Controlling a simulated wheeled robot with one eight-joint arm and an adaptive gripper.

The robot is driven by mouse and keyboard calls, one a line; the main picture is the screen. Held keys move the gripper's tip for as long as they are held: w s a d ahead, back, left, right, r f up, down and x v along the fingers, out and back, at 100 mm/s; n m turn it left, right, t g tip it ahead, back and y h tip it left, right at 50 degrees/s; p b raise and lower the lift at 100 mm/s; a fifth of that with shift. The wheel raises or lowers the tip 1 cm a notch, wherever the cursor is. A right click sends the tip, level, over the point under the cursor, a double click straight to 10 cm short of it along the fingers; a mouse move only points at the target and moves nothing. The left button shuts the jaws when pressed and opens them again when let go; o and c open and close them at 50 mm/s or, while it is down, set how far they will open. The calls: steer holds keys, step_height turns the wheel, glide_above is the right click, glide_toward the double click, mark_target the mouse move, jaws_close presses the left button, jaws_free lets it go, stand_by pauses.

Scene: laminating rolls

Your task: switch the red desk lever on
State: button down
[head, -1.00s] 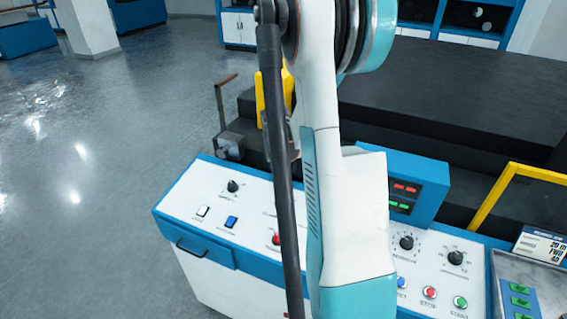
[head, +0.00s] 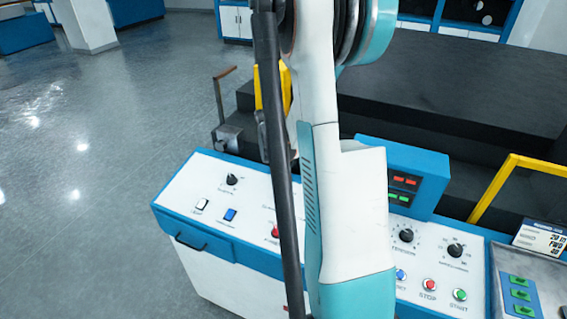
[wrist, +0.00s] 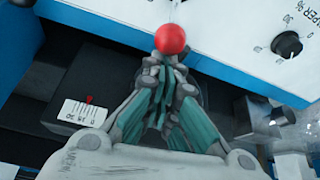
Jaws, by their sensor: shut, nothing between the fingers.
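The red lever shows in the head view as a small red knob (head: 275,231) on the white desk panel, partly covered by my arm. In the wrist view a round red ball (wrist: 170,39) stands at the fingertips and looks like the same lever's knob; its stem is hidden. My gripper (wrist: 165,68) is shut and empty, its fingertips pointing at the ball's near side. I cannot tell whether they touch it. In the head view I cannot make out the gripper behind my arm. The lever's tilt cannot be read.
On the desk panel are a black dial (head: 232,180), a white switch (head: 202,205) and a blue switch (head: 230,214) left of the lever. A blue display box (head: 405,180) stands at the back right. A dial (wrist: 287,44) lies right of the ball in the wrist view.

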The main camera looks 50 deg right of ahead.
mark_target(278, 174)
steer(key=shift+a, duration=0.15)
steer(key=shift+s+a+t+h+b, duration=0.15)
steer(key=shift+a+h+b, duration=0.3)
steer(key=shift+a+b, duration=0.05)
steer(key=shift+s+a+t+h+b, duration=0.15)
steer(key=shift+a+h+b, duration=0.3)
steer(key=shift+b, duration=0.05)
steer(key=a+h+b, duration=0.2)
steer(key=s+a+t+h+b, duration=0.1)
steer(key=a+b, duration=0.1)
steer(key=b, duration=0.1)
steer(key=shift+s+a+h+b, duration=0.15)
steer(key=shift+a+h+b, duration=0.15)
steer(key=shift+h, duration=0.1)
steer(key=shift+s+a+f+b, duration=0.1)
steer(key=shift+s+a+b, duration=0.15)
steer(key=shift+a+b, duration=0.3)
steer(key=shift+a, duration=0.1)
